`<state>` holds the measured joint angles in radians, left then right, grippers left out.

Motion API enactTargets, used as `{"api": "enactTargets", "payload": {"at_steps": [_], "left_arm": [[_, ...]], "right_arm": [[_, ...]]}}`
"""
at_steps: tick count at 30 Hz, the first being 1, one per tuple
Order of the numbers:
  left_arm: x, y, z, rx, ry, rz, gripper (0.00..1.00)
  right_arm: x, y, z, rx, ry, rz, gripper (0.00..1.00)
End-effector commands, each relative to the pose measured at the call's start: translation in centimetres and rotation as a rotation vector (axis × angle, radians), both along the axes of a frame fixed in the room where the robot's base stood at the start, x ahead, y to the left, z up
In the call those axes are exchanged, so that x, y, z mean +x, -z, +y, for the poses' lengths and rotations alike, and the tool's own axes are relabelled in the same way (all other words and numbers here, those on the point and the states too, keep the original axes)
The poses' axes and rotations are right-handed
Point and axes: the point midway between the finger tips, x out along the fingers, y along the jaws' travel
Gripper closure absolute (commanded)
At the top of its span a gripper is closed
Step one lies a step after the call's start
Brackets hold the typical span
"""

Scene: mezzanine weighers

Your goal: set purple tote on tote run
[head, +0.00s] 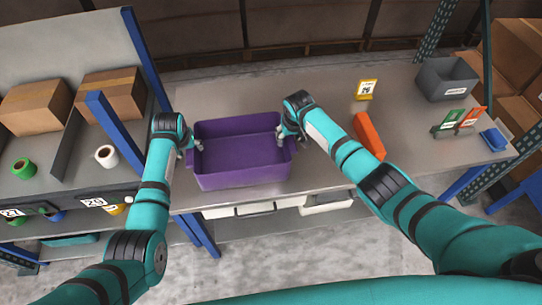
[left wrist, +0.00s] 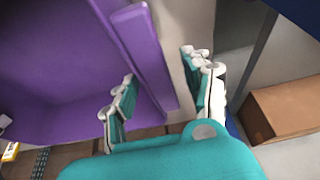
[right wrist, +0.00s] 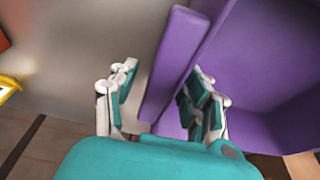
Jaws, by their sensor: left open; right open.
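The purple tote (head: 240,178) stands upright, open at the top, on the grey bench (head: 330,170); it looks empty. My left gripper (head: 194,146) is open at the tote's left end. In the left wrist view, the tote (left wrist: 50,60) has its end wall between my left fingers (left wrist: 158,82), one inside and one outside. My right gripper (head: 292,134) is open at the tote's right end. In the right wrist view, its fingers (right wrist: 160,88) likewise stand on either side of the end wall of the tote (right wrist: 265,60). I cannot tell which surface is the tote run.
A blue post (head: 145,55) and a shelf with cardboard boxes (head: 110,92) and tape rolls (head: 106,156) stand left. An orange item (head: 369,135), a yellow-framed sign (head: 366,89), a grey bin (head: 446,79) and a blue tray (head: 494,139) sit on the bench to the right.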

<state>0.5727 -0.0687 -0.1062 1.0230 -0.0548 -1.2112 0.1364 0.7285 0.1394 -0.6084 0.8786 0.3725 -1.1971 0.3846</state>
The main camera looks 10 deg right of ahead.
Motion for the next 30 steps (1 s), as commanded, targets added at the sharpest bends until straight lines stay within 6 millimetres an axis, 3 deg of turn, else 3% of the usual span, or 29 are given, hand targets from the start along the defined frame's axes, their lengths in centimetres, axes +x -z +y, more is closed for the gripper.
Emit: {"api": "enactTargets", "payload": {"at_steps": [5, 19, 26, 30], "left_arm": [[-0.5, -1.2, -0.1, -0.002, 0.001, -0.002, 0.5], [-3.9, -9.5, 0.0, 0.001, 0.001, -0.004, 0.5], [-4.6, -11.0, 0.0, 0.002, 0.0, -0.001, 0.5], [-4.7, -11.1, 0.0, 0.002, 0.0, 0.0, 0.5]], "right_arm": [[0.0, 0.0, 0.1, 0.002, -0.001, -0.001, 0.52], [0.0, 0.0, 0.2, 0.004, -0.001, -0.001, 0.52], [0.0, -0.2, 0.2, 0.004, -0.002, -0.002, 0.52], [-0.3, -1.4, 0.2, 0.004, -0.002, -0.003, 0.52]]}}
